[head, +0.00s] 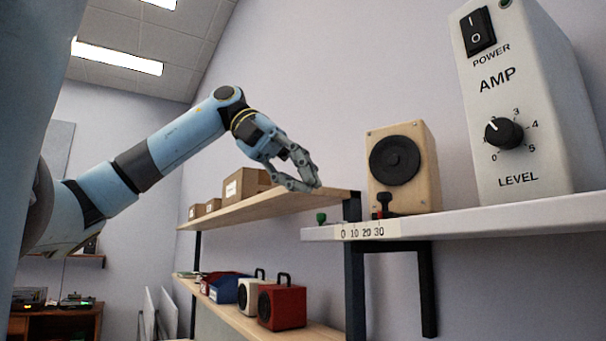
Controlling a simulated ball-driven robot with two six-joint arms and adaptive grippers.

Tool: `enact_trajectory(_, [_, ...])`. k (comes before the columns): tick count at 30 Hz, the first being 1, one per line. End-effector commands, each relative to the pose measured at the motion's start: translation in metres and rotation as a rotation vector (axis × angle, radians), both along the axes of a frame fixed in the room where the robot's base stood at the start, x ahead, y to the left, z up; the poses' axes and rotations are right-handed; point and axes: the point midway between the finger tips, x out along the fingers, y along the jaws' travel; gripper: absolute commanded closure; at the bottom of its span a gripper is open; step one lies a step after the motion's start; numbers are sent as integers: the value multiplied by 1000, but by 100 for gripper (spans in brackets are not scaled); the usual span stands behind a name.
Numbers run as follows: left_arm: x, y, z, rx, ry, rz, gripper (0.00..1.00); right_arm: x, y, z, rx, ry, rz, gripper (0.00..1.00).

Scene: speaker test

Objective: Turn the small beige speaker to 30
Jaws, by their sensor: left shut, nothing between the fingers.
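The small beige speaker (428,160) stands upright on the white shelf (480,219), its dark round cone facing left and toward me. A label strip (365,231) on the shelf's front edge reads 0, 10, 20, 30. A small red and black part (383,205) stands at the speaker's lower front, above the 30 end; I cannot tell whether it is attached to the speaker. A small green piece (321,217) sits near the shelf's left end. My left gripper (314,186) is shut and empty, left of the speaker and apart from it. My right gripper is not in view.
A white AMP box (520,110) with a power switch and level knob stands right of the speaker. A wooden shelf (275,204) with cardboard boxes (246,184) lies behind my left gripper. A lower shelf holds a red speaker (282,307) and a cream one (250,296).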

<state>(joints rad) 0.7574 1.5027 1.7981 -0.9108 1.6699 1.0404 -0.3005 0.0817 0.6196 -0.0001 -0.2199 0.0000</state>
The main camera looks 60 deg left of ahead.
Motion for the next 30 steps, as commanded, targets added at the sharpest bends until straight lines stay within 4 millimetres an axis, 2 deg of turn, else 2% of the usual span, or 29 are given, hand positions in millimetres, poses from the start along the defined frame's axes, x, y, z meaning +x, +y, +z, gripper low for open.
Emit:
enact_trajectory(1, [3,-8,-11,-2,1,-5,100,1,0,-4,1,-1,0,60])
enact_trajectory(8, [20,-40,-44,-3,1,-6,100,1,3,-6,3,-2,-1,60])
enact_trajectory(10, [26,-50,-38,-5,-1,-8,100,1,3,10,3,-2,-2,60])
enact_trajectory(15, [35,-66,-39,-5,-1,-6,100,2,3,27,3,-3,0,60])
enact_trajectory(21, [39,-74,-43,-2,-2,-4,100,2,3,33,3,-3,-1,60])
enact_trajectory(30, [40,-74,-44,-2,-2,-1,100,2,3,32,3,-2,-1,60])
